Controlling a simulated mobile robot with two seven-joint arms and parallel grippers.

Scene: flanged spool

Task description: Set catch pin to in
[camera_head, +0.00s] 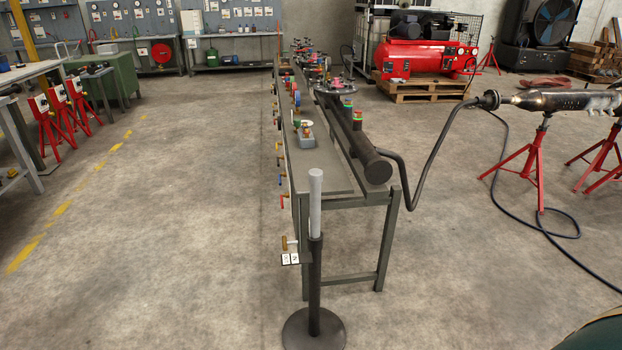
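A small brass-coloured fitting (289,243) sticks out from the near left end of the long bench, just left of a dark upright post. It may be the catch pin, but it is too small to be sure or to tell whether it is in or out. Two small white label plates (290,259) sit just below it, with marks too small to read. The upright post (315,265) has a light grey upper tube (315,190) and stands on a round dark base (313,330). Neither of my grippers is in view.
The long green-grey bench (335,179) carries a dark pipe (365,153) and several valves and coloured handles. A red compressor (412,60) sits on a pallet behind. Red stands (535,165) hold a pipe at right, with a hose on the floor. The left floor (180,230) is clear.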

